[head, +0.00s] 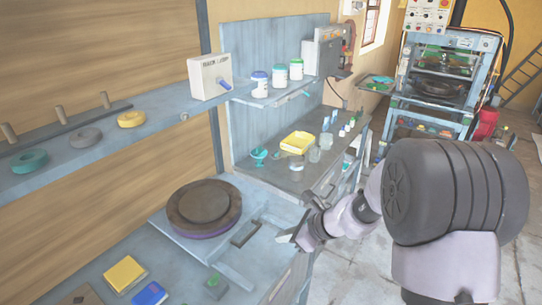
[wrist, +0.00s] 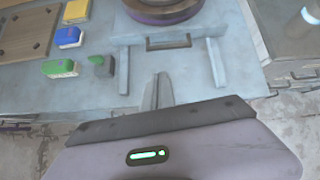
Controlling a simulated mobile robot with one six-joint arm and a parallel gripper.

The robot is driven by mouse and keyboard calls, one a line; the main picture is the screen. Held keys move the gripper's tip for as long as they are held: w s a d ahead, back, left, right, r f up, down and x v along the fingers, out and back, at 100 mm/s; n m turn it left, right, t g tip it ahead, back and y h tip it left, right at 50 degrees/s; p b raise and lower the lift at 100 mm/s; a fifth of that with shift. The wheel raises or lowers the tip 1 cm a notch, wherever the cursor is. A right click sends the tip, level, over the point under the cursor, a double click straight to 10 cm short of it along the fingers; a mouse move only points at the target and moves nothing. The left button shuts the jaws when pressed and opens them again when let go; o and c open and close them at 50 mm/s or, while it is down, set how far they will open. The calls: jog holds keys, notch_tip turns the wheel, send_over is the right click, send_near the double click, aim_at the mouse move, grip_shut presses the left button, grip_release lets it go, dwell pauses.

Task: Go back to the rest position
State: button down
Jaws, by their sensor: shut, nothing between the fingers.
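My gripper (wrist: 157,90) is shut and empty in the wrist view, its narrow fingers together in front of the bench edge. In the head view my gripper (head: 285,238) hangs beside the blue-grey bench, to the right of a dark round plate (head: 203,203) with a purple rim underneath. The same round plate shows at the top of the wrist view (wrist: 165,12). A dark handle bar (wrist: 168,42) lies between it and my gripper. My arm reaches in from the right of the head view.
Yellow (head: 125,273) and blue (head: 150,294) blocks lie on the bench front. A shelf holds rings and a lever box (head: 209,77). Jars and a yellow tray (head: 297,141) stand on the bench behind. A blue rack (head: 440,80) stands at the back right. Floor shows right of the bench.

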jog(key=s+r+n+h+b, duration=0.1)
jog(key=s+r+n, duration=0.5)
jog(key=s, duration=0.3)
jog(key=s+r+n+h+b, duration=0.1)
jog(key=s+r+n+b, duration=0.1)
jog(key=s+r+n, duration=0.6)
jog(key=s+d+f+n+h, duration=0.1)
jog(key=s+d+n+h, duration=0.2)
jog(key=s, duration=0.9)
jog(key=shift+d+n+t+b, duration=0.35)
jog(key=shift+d+n+t, duration=0.05)
jog(key=shift+d+n, duration=0.8)
